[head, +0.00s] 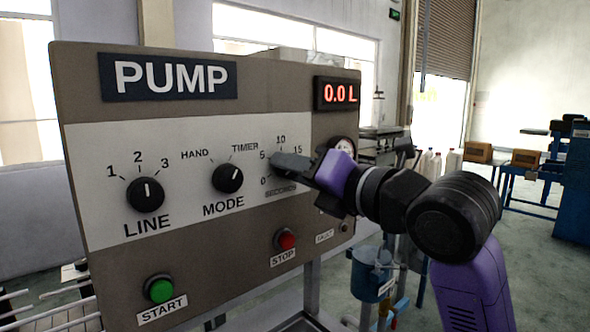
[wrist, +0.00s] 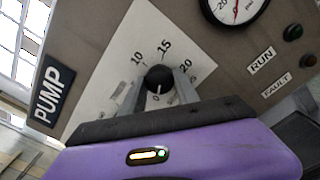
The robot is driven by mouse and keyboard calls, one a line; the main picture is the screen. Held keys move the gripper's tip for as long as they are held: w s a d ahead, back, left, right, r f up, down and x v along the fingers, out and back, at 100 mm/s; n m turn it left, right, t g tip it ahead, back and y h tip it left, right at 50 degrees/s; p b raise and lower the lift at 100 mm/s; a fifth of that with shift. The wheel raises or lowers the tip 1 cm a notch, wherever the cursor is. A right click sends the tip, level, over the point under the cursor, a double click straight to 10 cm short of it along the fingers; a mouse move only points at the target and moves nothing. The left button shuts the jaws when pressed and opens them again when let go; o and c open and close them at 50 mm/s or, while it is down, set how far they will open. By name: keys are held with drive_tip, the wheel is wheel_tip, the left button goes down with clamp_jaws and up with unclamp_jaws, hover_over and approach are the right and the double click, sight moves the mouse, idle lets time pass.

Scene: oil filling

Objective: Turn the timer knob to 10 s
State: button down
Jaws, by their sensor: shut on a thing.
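The timer knob (wrist: 159,77) is a round black knob on the white part of the pump panel, with 10, 15, 20 and 0 legible around it in the wrist view. Its white mark points down towards the 0. In the head view the knob is hidden behind my gripper (head: 288,164), with 0, 5, 10 and 15 showing around it. My gripper (wrist: 158,84) is shut on the timer knob, one grey finger on either side. The left finger covers where the 5 is.
On the panel (head: 90,240) are the LINE knob (head: 145,195), the MODE knob (head: 228,178) turned towards TIMER, a green START button (head: 159,289) and a red STOP button (head: 285,239). The display (head: 338,93) reads 0.0 L. A gauge (wrist: 233,5) sits beside the dial.

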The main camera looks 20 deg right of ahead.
drive_tip(key=shift+m, duration=0.3)
drive_tip(key=shift+m+p, duration=2.95)
drive_tip(key=shift+m, duration=8.55)
drive_tip(key=c, duration=0.9)
unclamp_jaws()
drive_tip(key=b+v, duration=0.1)
drive_tip(key=v, duration=0.7)
drive_tip(key=shift+b, duration=0.35)
drive_tip(key=shift+r, duration=0.1)
